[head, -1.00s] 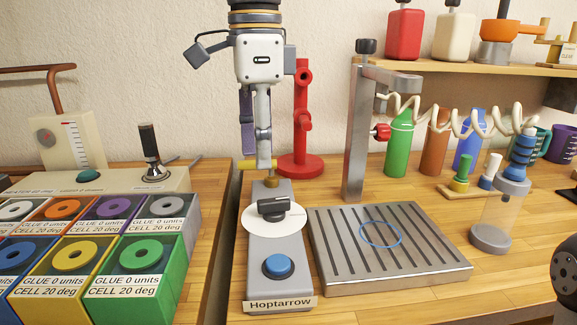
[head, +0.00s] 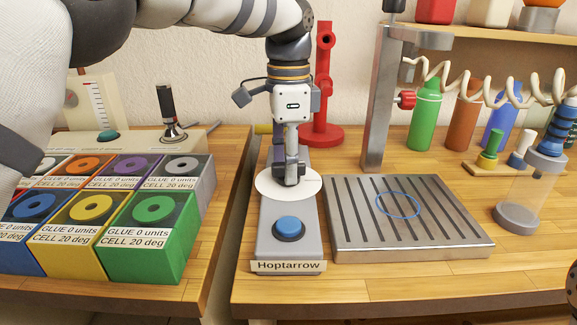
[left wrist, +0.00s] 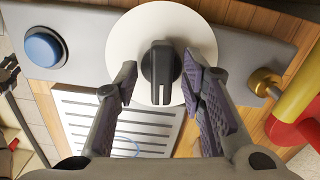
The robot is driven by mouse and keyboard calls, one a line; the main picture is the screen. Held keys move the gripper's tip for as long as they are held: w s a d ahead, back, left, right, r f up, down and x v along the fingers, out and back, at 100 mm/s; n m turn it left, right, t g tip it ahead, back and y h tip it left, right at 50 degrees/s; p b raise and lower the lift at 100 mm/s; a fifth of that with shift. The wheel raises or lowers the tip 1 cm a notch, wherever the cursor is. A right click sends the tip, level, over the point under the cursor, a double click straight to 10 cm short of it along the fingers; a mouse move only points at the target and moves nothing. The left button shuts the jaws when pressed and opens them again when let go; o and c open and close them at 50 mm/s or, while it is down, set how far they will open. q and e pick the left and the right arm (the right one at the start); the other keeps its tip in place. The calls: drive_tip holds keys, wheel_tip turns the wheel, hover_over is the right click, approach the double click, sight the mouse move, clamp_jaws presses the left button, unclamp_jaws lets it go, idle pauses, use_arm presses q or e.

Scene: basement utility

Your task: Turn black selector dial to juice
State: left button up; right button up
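The black selector dial (left wrist: 158,72) sits on a round white disc (left wrist: 195,35), on top of a grey unit (head: 262,240) labelled Hoptarrow. In the left wrist view a pale line marks the dial's ridge; no writing is legible on the disc. My left gripper (left wrist: 162,84) is open, one finger on each side of the dial, with gaps visible on both sides. In the head view my left gripper (head: 289,176) points down over the disc (head: 264,183) and mostly hides the dial.
A blue button (head: 289,228) is on the unit's front. A slatted metal tray (head: 440,245) and steel post (head: 378,110) stand to the right. A red stand (head: 323,135) is behind. Glue bins (head: 160,240) fill the left bench, across a gap.

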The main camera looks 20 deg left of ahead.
use_arm(q)
drive_tip(key=shift+r, duration=0.2)
use_arm(e)
drive_tip(key=shift+w, duration=0.1)
use_arm(q)
drive_tip(key=shift+w, duration=0.1)
clamp_jaws()
drive_tip(key=shift+n, duration=0.3)
use_arm(e)
drive_tip(key=shift+w+r, duration=0.15)
use_arm(q)
drive_tip(key=n, duration=0.3)
drive_tip(key=shift+p, duration=0.35)
drive_tip(key=n, duration=0.2)
drive_tip(key=shift+n, duration=0.4)
drive_tip(key=n, duration=0.3)
drive_tip(key=shift+n, duration=0.3)
drive_tip(key=n, duration=0.5)
drive_tip(key=shift+f+n, duration=0.1)
drive_tip(key=shift+n, duration=0.3)
use_arm(e)
drive_tip(key=shift+w+r+t, duration=0.3)
drive_tip(key=shift+w+r, duration=0.25)
drive_tip(key=shift+w, duration=0.05)
use_arm(q)
drive_tip(key=shift+n, duration=0.3)
